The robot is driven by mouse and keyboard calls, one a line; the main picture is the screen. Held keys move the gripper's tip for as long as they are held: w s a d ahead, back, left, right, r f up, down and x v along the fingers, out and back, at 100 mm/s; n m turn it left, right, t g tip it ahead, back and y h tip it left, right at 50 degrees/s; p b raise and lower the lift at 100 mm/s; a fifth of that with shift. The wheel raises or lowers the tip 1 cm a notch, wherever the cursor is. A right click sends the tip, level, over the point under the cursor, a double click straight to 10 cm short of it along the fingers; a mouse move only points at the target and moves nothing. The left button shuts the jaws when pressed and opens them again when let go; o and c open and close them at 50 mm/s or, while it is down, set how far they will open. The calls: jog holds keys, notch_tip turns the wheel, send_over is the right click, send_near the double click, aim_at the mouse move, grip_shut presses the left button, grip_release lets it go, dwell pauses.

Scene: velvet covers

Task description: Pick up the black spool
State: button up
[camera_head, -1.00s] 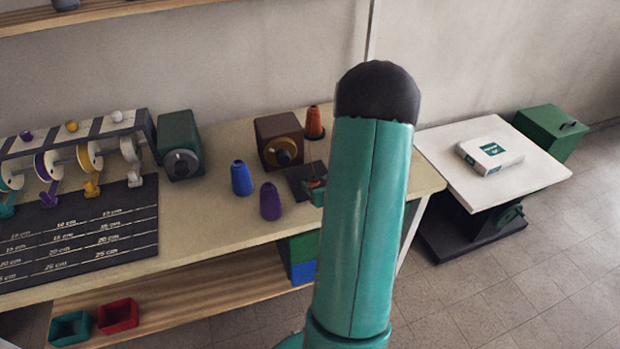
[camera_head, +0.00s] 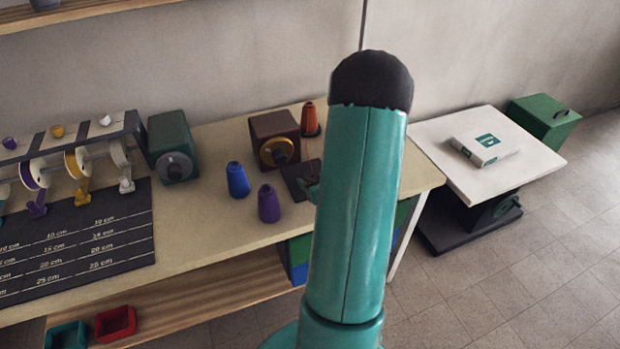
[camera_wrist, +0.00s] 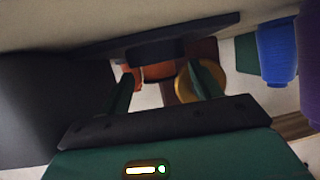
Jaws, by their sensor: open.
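A short black piece (camera_wrist: 156,50), which looks like the black spool, shows in the wrist view against a dark flat mat (camera_wrist: 90,50). That view looks upside down, with the bench at the top. My gripper (camera_wrist: 165,72) is open, its two green fingers apart, with the black piece just beyond the tips and nothing clearly held. In the head view my arm hides the spool and most of the gripper. Only a bit of green shows beside the arm, over the dark mat (camera_head: 294,180).
A brown box with a gold ring (camera_head: 273,138) and an orange cone (camera_head: 309,119) stand behind the mat. Blue (camera_head: 237,180) and purple (camera_head: 268,204) cones stand left of it. A green box (camera_head: 173,147) is farther left. Bare bench (camera_head: 205,215) lies in front.

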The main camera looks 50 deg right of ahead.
jog(key=c, duration=1.1)
jog(key=shift+r, duration=0.1)
